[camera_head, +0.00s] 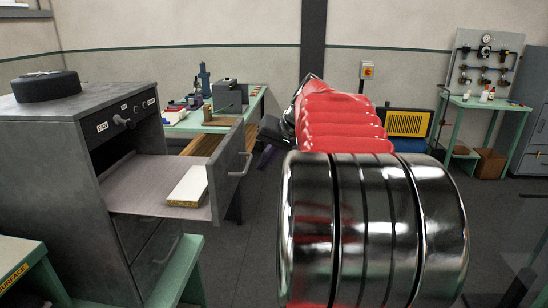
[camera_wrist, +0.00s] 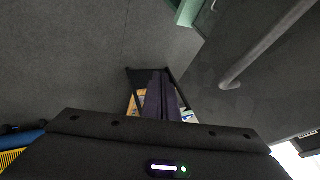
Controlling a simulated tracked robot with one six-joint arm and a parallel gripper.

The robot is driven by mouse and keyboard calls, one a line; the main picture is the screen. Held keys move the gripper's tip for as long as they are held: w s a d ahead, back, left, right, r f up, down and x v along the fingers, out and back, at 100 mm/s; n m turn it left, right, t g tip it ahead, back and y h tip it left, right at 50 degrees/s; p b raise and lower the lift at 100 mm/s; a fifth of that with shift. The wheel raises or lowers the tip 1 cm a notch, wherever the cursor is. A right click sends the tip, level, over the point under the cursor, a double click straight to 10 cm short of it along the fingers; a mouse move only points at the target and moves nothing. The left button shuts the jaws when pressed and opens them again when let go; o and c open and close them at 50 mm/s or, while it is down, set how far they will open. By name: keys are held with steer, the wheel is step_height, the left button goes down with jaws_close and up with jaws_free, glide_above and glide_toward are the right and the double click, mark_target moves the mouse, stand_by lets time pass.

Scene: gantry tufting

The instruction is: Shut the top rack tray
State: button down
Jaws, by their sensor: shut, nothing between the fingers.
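The top rack tray (camera_head: 135,172) is pulled out of the grey cabinet (camera_head: 52,165) at the left in the head view. A white block (camera_head: 188,186) lies in it. Its upright front panel (camera_head: 228,178) has a bar handle (camera_head: 243,163) on the outer side. My gripper (camera_head: 264,157) is beyond and to the right of that panel, apart from it, partly hidden by my arm. In the wrist view my gripper (camera_wrist: 163,92) has its purple fingers together and empty. A grey bar handle (camera_wrist: 235,80) on a dark panel (camera_wrist: 240,62) lies to their right, not touching them.
A closed lower drawer with a handle (camera_head: 168,249) is under the tray. A black round object (camera_head: 46,86) lies on the cabinet. A workbench with tools (camera_head: 258,92) is behind. Dark floor (camera_head: 250,235) is clear right of the tray.

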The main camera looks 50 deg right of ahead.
steer(key=shift+w+a, duration=0.85)
steer(key=shift+w, duration=0.2)
